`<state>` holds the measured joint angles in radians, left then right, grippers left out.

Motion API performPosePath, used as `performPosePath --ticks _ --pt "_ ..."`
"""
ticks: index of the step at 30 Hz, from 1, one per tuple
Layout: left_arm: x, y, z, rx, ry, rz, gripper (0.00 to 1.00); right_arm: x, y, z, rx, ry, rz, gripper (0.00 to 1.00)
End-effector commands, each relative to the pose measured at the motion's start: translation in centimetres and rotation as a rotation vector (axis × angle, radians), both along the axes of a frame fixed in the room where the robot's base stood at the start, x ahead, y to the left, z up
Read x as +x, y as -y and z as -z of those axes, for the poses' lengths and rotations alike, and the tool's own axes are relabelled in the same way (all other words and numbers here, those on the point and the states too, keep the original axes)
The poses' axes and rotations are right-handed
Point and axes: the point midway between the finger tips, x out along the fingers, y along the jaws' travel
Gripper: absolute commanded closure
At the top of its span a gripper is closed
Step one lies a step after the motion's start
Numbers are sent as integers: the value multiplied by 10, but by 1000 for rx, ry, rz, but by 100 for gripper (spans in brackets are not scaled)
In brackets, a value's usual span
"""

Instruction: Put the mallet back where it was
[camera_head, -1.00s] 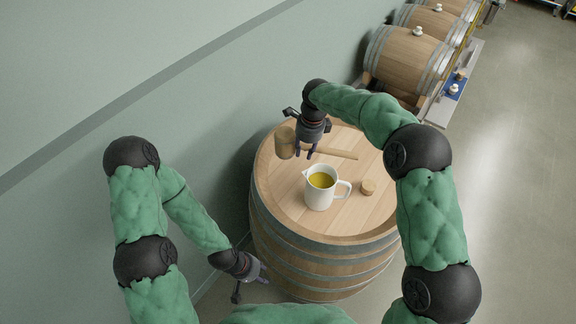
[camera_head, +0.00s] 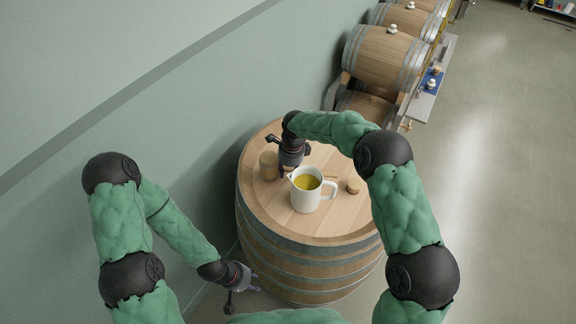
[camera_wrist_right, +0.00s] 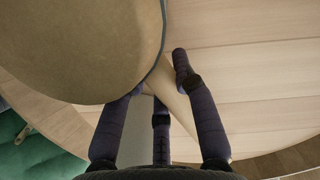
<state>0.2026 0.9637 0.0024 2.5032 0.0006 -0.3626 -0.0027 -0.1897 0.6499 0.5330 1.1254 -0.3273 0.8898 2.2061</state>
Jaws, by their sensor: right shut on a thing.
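The wooden mallet has its thick round head (camera_head: 268,165) at the left of the upright barrel's top (camera_head: 345,215). Its handle runs right, partly hidden behind the white jug (camera_head: 304,200). My right gripper (camera_head: 284,175) is shut on the mallet handle, close beside the head. In the right wrist view the mallet head (camera_wrist_right: 80,45) fills the upper left, and the handle (camera_wrist_right: 172,85) passes between my fingers. The mallet is at or just above the barrel top; I cannot tell whether it touches. My left gripper (camera_head: 243,290) is empty, with fingers apart, low beside the barrel.
The jug of yellow liquid stands close in front of the handle. A cork bung (camera_head: 353,186) sits right of the jug. Several lying barrels (camera_head: 384,55) rest on a rack at the back, with a wall at left. Open floor (camera_head: 490,200) lies to the right.

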Motion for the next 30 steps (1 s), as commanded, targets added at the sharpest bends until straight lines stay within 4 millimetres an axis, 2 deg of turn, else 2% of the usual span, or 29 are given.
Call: performPosePath --ticks 11,12,13,14,25,30 --pt "0 0 1 0 0 0 60 3 0 -1 3 10 2 100" --pt "0 0 1 0 0 0 60 1 0 2 1 2 0 61" --pt "0 0 1 0 0 0 60 1 0 2 1 2 0 53" --pt "0 0 1 0 0 0 60 1 0 2 1 2 0 49" --pt "0 0 -1 0 0 0 60 1 0 -1 0 3 0 49" --pt "0 0 -3 0 0 0 60 2 1 -20 1 6 0 49"
